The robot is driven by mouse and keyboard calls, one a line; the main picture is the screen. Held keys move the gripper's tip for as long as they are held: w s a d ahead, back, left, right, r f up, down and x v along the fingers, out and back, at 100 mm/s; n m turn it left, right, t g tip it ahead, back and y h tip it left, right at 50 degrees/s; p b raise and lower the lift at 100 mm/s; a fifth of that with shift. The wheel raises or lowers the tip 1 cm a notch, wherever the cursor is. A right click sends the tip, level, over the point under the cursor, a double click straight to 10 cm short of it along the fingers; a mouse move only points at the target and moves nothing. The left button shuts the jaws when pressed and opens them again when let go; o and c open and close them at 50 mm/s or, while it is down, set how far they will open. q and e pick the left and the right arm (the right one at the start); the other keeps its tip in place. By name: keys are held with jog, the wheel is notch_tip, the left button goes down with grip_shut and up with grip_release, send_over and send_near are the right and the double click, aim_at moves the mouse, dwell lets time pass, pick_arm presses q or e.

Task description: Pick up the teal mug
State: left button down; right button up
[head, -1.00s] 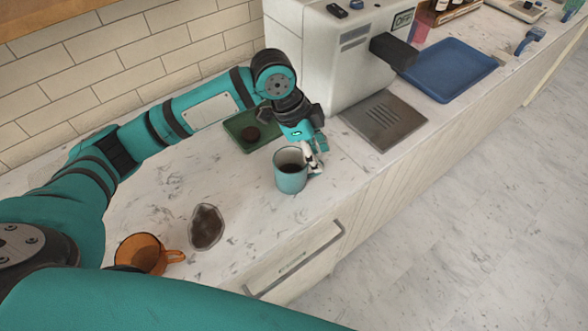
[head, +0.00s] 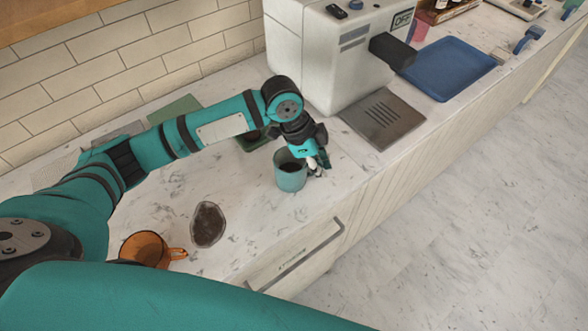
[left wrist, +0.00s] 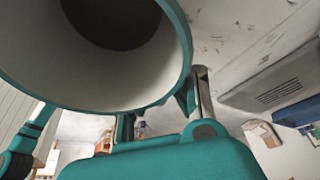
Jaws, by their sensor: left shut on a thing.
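The teal mug (head: 288,181) stands upright on the counter, with something dark inside. My left gripper (head: 318,168) is at the mug's right side, shut on it, apparently at the handle. In the left wrist view the mug's wide rim and pale inside (left wrist: 170,70) fill the upper left, close to the camera. Exactly where the fingers meet the handle is mostly hidden. My right gripper is not in view.
The white coffee machine (head: 325,60), drip grate (head: 383,118) and blue tray (head: 450,70) are to the right.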

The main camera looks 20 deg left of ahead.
pick_arm(q)
jog(key=shift+r, duration=0.15)
dwell(0.4)
jog(key=shift+r+b, duration=0.3)
jog(key=shift+r, duration=0.3)
notch_tip(320, 180, up, 2)
jog(key=shift+r+b, duration=0.1)
jog(key=shift+b, duration=0.25)
jog(key=s+d+b, duration=0.1)
jog(key=s+d, duration=0.1)
jog(key=s, duration=0.5)
jog(key=s+d+r+b, duration=0.1)
jog(key=s+d, duration=0.1)
jog(key=s, duration=0.6)
jog(key=shift+s+r, duration=0.2)
